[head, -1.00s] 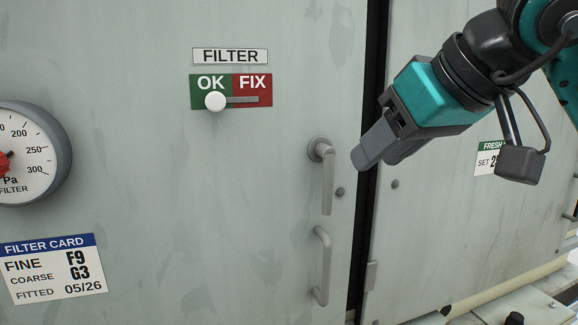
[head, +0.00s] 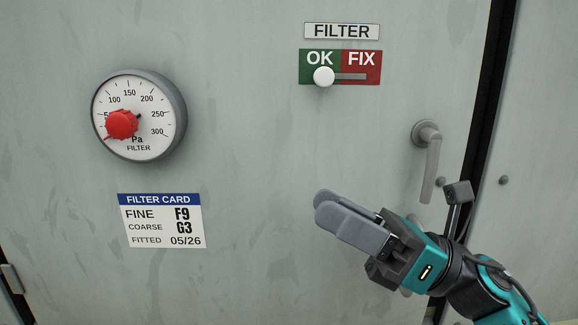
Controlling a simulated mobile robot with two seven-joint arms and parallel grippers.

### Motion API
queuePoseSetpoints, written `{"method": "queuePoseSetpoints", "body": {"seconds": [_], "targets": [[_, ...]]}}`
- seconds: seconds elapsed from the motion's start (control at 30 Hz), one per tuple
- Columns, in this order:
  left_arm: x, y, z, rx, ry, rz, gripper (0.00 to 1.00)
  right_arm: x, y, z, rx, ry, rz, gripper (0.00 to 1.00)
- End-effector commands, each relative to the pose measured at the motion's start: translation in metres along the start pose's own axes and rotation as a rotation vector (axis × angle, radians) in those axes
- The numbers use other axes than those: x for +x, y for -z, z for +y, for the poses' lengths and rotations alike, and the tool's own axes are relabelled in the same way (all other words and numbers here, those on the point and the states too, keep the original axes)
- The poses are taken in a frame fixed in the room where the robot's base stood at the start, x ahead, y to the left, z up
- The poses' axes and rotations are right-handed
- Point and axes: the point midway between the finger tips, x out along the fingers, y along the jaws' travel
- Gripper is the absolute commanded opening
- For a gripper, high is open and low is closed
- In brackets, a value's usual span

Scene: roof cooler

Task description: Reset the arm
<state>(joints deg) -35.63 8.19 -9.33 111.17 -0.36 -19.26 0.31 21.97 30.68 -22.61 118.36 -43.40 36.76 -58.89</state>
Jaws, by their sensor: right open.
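My right gripper (head: 335,212) comes in from the lower right in the head view, teal and black with grey fingers. It points up and left in front of the pale door panel (head: 250,160). It is open and holds nothing that I can see. Its fingers lie below the FILTER slider and right of the filter card. My left gripper is not in view.
A round Pa gauge (head: 160,110) with a red knob (head: 121,124) is at left. A filter card (head: 161,221) is below it. The slider's white knob (head: 324,76) sits at OK. A lever handle (head: 431,160) points down, right of my gripper.

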Motion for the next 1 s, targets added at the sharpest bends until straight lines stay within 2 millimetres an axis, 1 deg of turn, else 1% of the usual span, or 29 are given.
{"method": "queuePoseSetpoints", "body": {"seconds": [0.03, 0.07, 0.1, 0.17, 0.2, 0.27, 0.3, 0.37, 0.4, 0.43, 0.47, 0.5, 0.57, 0.6, 0.7, 0.8, 0.83, 0.9, 1.0], "targets": [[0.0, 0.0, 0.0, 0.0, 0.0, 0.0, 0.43, -0.013, 0.009, -0.017, 0.194, 0.087, -0.098, 0.42], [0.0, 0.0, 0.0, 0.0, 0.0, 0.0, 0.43, -0.022, 0.014, -0.028, 0.306, 0.136, -0.156, 0.42], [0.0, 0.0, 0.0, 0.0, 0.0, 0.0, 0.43, -0.035, 0.022, -0.041, 0.456, 0.202, -0.237, 0.42], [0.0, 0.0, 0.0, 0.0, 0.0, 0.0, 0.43, -0.059, 0.04, -0.061, 0.676, 0.3, -0.361, 0.42], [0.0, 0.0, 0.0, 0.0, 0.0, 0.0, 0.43, -0.076, 0.054, -0.073, 0.82, 0.365, -0.449, 0.42], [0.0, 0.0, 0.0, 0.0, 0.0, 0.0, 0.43, -0.106, 0.081, -0.089, 1.034, 0.464, -0.587, 0.42], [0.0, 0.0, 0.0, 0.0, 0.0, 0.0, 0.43, -0.128, 0.102, -0.096, 1.173, 0.529, -0.687, 0.42], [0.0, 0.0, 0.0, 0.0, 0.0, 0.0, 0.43, -0.159, 0.135, -0.102, 1.362, 0.62, -0.833, 0.42], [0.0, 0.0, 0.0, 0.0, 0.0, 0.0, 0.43, -0.18, 0.158, -0.102, 1.477, 0.678, -0.932, 0.42], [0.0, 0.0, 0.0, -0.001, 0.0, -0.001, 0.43, -0.195, 0.175, -0.101, 1.557, 0.72, -1.006, 0.42], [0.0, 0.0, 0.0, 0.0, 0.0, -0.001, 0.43, -0.21, 0.193, -0.098, 1.634, 0.761, -1.082, 0.42], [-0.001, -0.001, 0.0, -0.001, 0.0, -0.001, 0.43, -0.229, 0.216, -0.092, 1.727, 0.812, -1.181, 0.42], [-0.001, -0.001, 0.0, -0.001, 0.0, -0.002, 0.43, -0.254, 0.248, -0.08, 1.848, 0.881, -1.327, 0.42], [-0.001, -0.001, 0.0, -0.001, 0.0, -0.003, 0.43, -0.268, 0.268, -0.071, 1.916, 0.923, -1.42, 0.42], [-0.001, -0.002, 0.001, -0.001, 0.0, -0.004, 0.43, -0.296, 0.307, -0.046, 2.039, 1.006, -1.62, 0.42], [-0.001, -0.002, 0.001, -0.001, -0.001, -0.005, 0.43, -0.313, 0.332, -0.026, 2.108, 1.059, -1.76, 0.42], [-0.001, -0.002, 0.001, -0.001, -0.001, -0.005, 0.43, -0.316, 0.337, -0.022, 2.12, 1.068, -1.79, 0.42], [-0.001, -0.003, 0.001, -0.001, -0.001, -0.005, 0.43, -0.321, 0.344, -0.016, 2.139, 1.083, -1.836, 0.42], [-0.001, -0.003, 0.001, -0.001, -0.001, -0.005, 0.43, -0.323, 0.348, -0.013, 2.148, 1.089, -1.858, 0.42]]}}
